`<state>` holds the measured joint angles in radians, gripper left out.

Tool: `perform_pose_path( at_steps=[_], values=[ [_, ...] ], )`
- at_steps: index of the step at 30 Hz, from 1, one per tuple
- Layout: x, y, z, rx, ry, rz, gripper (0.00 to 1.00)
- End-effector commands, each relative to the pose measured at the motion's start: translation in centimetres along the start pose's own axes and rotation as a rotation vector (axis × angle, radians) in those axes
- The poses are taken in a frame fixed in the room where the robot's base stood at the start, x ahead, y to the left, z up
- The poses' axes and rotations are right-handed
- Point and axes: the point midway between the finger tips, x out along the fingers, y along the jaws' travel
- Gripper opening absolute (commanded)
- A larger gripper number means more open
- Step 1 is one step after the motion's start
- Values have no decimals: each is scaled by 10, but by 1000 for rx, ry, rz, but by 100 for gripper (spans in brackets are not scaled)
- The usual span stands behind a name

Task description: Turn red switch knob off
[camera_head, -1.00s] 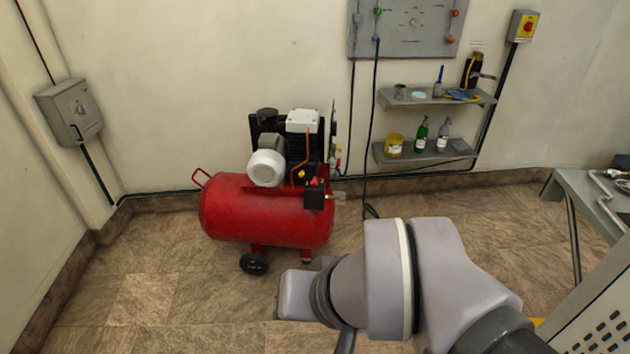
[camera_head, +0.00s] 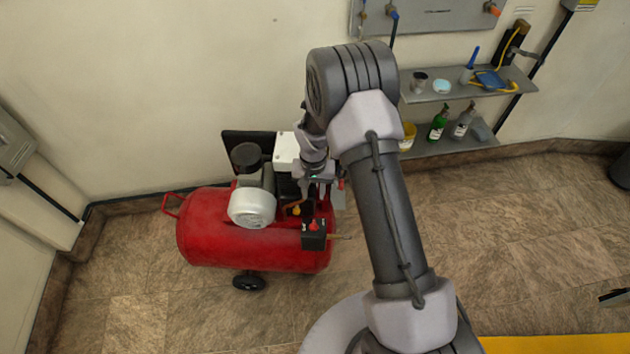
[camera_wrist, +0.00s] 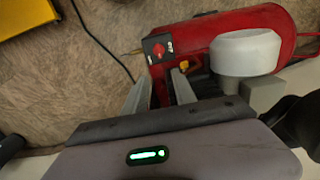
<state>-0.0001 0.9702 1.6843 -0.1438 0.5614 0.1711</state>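The red switch knob (camera_head: 313,226) sits on top of a small black switch box (camera_head: 314,241) at the right front of the red air compressor (camera_head: 225,240). The knob also shows in the wrist view (camera_wrist: 159,50), on the box's dark face with white lettering that I cannot read. My gripper (camera_wrist: 160,78) is open, with two grey fingers apart and nothing between them. In the wrist view the knob lies just beyond the gap between the fingertips, apart from them.
The compressor's silver motor (camera_head: 252,207) and white block (camera_head: 286,151) stand left of my gripper. A yellow valve part (camera_wrist: 186,63) and a thin pipe are close to the switch box. Wall shelves (camera_head: 455,92) with bottles are at the right. The floor in front is clear.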

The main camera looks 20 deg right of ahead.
Motion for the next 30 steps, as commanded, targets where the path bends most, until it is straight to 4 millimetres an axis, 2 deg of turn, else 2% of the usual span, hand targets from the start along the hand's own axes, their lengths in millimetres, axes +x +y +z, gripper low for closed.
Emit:
perform_pose_path(
  at_steps=[5,12,16,21,30],
  values=[
    [45,0,2,-1,-5,2,33],
    [119,1,3,1,-5,1,33],
    [148,0,2,0,-3,0,33],
    [167,0,2,0,-2,0,33],
    [172,0,1,0,-2,-1,33]
  ],
)
